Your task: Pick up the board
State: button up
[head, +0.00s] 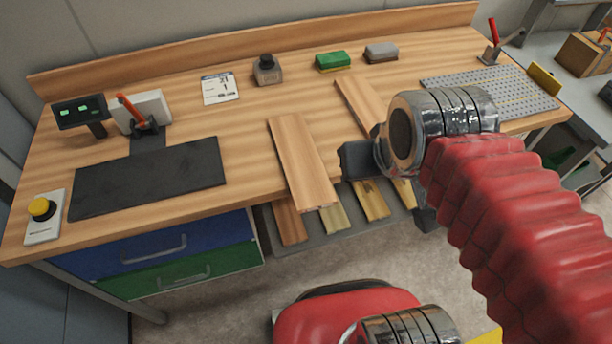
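A light wooden board (299,155) lies flat on the workbench, with its near end at the front edge. A second wooden board (357,98) lies behind it to the right, partly hidden by my arm. My gripper (391,190) is in front of the bench, just right of the first board. Its two dark fingers show apart, with nothing visible between them but the lower shelf behind. The left finger is close to the first board's right edge in the picture; whether they touch cannot be told.
More boards (372,200) lie on a low shelf under the bench. A dark mat (148,177), yellow button box (42,210), small display (80,113) and red-handled clamp (140,120) stand left. Green (332,61) and grey blocks (381,52) stand behind, a perforated plate (490,92) right.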

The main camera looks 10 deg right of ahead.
aim_at(311, 187)
jog(key=u, duration=0.05)
jog(key=k, duration=1.7)
jog(key=u, duration=1.3)
jog(key=i, duration=1)
jog(key=z, duration=0.05)
